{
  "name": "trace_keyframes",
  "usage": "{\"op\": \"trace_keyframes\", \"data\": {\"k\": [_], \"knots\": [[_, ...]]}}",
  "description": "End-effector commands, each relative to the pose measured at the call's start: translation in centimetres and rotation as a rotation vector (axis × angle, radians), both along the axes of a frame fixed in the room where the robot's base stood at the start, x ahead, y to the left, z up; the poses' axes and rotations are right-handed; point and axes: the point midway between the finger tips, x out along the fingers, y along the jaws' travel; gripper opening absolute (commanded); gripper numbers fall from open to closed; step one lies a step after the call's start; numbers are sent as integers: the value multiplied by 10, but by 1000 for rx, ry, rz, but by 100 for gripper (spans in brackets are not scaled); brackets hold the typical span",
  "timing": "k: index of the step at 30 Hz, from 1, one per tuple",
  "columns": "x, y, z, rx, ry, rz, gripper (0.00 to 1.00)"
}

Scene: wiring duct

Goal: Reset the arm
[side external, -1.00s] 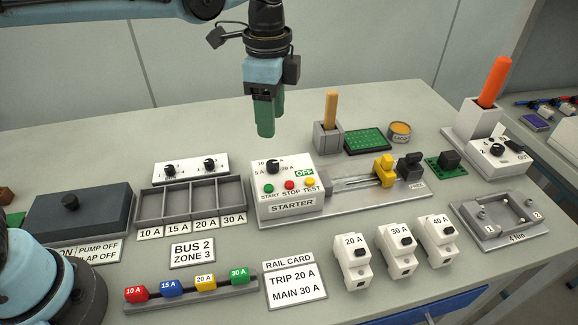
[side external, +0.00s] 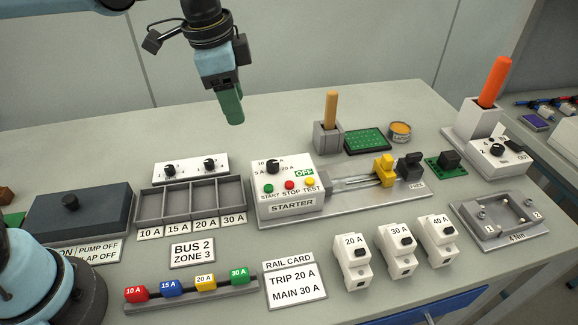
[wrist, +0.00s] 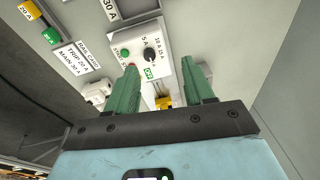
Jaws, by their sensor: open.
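My gripper (side external: 234,108) hangs in the air above the back of the bench, left of and above the starter unit (side external: 290,190). In the wrist view its two green fingers (wrist: 160,85) stand apart with nothing between them. The starter's white panel and dial (wrist: 150,55) show beyond the fingers in that view. In the side view the two fingers overlap, so the gap between them is hidden.
Below my gripper are a compartment tray (side external: 190,202) and a white two-knob panel (side external: 190,168). An orange-handled tool in a grey holder (side external: 328,140) stands to the right. White breakers (side external: 397,250) and coloured fuses (side external: 190,290) line the front. The air around my gripper is clear.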

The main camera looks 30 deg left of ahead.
Motion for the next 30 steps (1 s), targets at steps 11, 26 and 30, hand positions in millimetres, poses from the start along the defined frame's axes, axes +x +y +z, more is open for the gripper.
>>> {"op": "trace_keyframes", "data": {"k": [11, 26, 30], "knots": [[-58, 66, -27, -167, -248, 523, 53], [-87, 94, -57, -300, -394, 815, 53], [-87, 94, -57, -299, -393, 813, 53]]}}
